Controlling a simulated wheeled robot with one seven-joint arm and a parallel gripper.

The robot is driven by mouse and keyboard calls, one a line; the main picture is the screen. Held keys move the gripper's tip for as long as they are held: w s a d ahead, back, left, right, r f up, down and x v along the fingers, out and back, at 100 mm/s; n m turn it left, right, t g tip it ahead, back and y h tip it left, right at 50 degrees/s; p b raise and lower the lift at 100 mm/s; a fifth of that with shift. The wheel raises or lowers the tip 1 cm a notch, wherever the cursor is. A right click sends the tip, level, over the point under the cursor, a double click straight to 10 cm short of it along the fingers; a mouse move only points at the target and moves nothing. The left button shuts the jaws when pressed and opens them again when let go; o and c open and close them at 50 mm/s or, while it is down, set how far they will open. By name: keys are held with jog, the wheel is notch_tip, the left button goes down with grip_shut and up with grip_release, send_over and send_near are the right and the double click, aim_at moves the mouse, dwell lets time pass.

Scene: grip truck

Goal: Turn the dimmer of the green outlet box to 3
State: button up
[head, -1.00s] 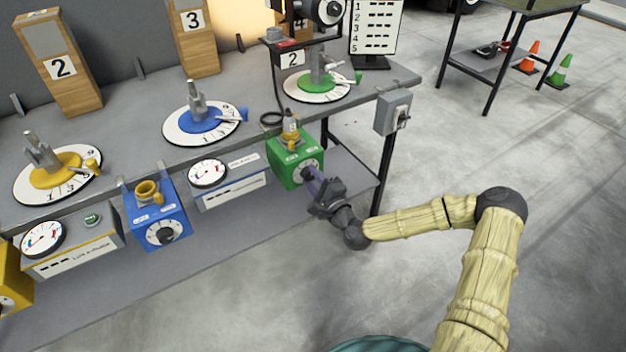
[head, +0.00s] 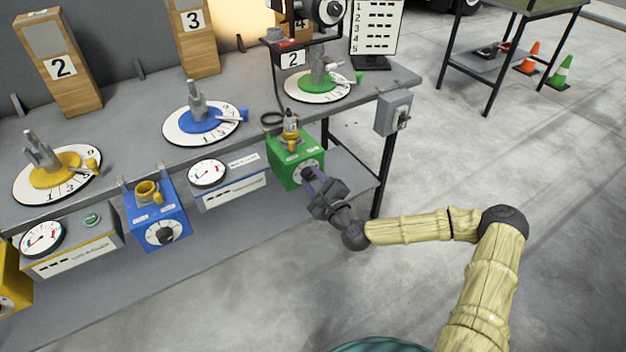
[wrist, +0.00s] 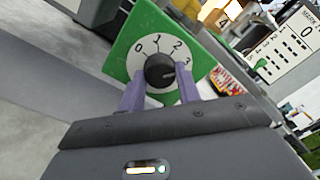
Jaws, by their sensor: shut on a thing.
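The green outlet box (head: 284,174) hangs under the front edge of the workbench, near its right end. The wrist view shows its green front (wrist: 122,52) with a white dial numbered 0 to 3. The black dimmer knob (wrist: 158,68) is at the dial's middle. A small light mark on the knob lies on its right side, roughly toward the 3; its exact setting is hard to read. My gripper (wrist: 160,86) is shut on the knob, one purple finger on each side. In the head view my gripper (head: 313,180) reaches the box from the lower right.
A blue outlet box (head: 160,215) and a meter box (head: 232,190) hang to the left. A grey switch box (head: 393,112) is on the bench's right end, above my gripper. The bench leg (head: 384,170) stands close right.

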jog(key=o, duration=1)
jog(key=v, duration=1.7)
jog(key=shift+s+d+p, duration=0.1)
jog(key=shift+s+p, duration=0.2)
